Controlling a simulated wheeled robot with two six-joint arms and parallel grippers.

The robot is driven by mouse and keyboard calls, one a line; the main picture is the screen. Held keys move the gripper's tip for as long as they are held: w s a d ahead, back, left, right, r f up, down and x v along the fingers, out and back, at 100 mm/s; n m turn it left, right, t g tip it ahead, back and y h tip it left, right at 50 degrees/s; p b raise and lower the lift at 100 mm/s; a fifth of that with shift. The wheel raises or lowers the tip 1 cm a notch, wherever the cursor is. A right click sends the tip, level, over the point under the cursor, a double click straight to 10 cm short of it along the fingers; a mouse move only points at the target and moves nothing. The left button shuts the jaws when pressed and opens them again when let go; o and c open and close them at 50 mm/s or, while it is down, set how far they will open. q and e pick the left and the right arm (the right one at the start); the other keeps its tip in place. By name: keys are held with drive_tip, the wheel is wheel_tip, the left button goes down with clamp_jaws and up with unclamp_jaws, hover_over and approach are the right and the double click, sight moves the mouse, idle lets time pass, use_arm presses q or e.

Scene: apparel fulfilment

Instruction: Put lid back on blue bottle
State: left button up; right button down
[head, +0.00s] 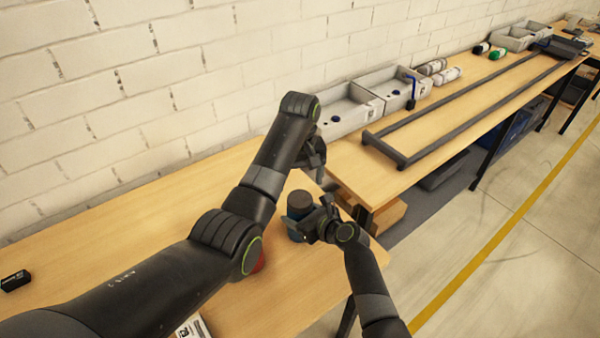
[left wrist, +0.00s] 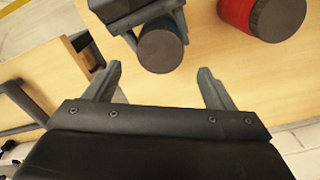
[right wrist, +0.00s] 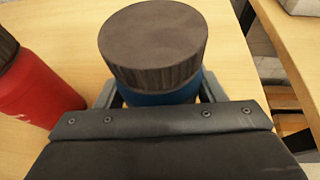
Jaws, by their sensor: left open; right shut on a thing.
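The blue bottle (head: 294,234) stands upright near the right end of the near table. A dark grey ribbed lid (head: 300,200) sits on its top; whether it is screwed tight I cannot tell. The lid (right wrist: 153,45) looks level in the right wrist view, with the blue body (right wrist: 160,97) below it. My right gripper (head: 312,226) is shut around the bottle's body below the lid. My left gripper (head: 318,172) is open and empty, above and behind the bottle. In the left wrist view, the lid (left wrist: 160,50) lies just beyond its open fingers (left wrist: 160,85).
A red bottle (right wrist: 38,90) with a dark lid stands beside the blue one, mostly hidden by my left arm in the head view. A black box (head: 15,281) lies at the left. Grey bins (head: 347,117) and a dark rail frame (head: 400,160) occupy the far table.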

sight(300, 198)
use_arm(q)
drive_tip(key=shift+f, duration=3.1)
drive_tip(key=c, duration=1)
drive_tip(key=shift+m, duration=1.8)
drive_tip(key=o, duration=1.1)
drive_tip(key=shift+r, duration=2.3)
